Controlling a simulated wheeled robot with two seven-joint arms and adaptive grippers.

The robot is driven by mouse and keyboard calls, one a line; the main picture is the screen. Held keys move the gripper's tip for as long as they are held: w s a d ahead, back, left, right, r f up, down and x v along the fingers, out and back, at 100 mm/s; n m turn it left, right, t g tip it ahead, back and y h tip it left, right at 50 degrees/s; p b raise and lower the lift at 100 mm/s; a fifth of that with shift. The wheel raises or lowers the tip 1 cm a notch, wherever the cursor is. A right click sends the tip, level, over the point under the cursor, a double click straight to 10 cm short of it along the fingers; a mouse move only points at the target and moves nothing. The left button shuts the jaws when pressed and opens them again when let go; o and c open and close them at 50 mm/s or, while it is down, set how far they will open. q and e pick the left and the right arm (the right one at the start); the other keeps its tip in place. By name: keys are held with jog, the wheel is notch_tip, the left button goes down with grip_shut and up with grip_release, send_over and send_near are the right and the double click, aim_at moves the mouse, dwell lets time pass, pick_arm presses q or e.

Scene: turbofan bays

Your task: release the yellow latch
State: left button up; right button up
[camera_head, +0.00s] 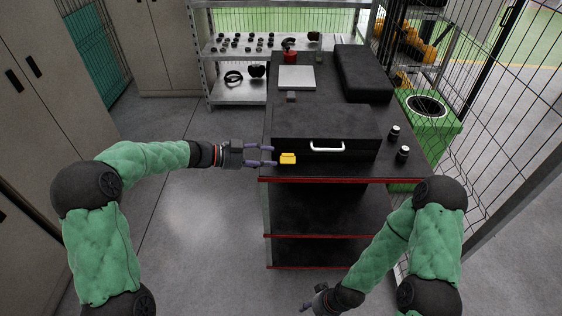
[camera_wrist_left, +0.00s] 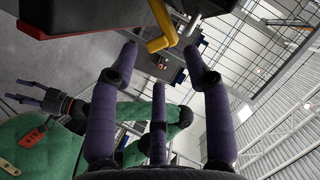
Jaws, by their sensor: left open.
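The yellow latch (camera_head: 288,158) is a small block at the left front edge of a dark drawer box (camera_head: 322,122) on the workbench. In the left wrist view the latch (camera_wrist_left: 163,32) looks like a bent yellow lever just beyond my fingertips. My left gripper (camera_head: 270,155) is open and points right at the latch, with its purple fingers apart and a small gap to it. Nothing is between the fingers. My right gripper (camera_head: 307,308) is low at the bottom edge, partly hidden by its wrist; the left wrist view shows its fingers (camera_wrist_left: 30,95) spread and empty.
The drawer box has a white handle (camera_head: 327,147). Two dark cylinders (camera_head: 403,154) stand right of it. The red-edged bench (camera_head: 340,180) has shelves below. A wire fence (camera_head: 490,110) stands on the right, grey cabinets (camera_head: 45,70) on the left. The floor left of the bench is clear.

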aim_at(281, 160)
pick_arm(q)
jog(key=shift+b+x, duration=0.65)
jog(key=shift+x, duration=2)
grip_shut()
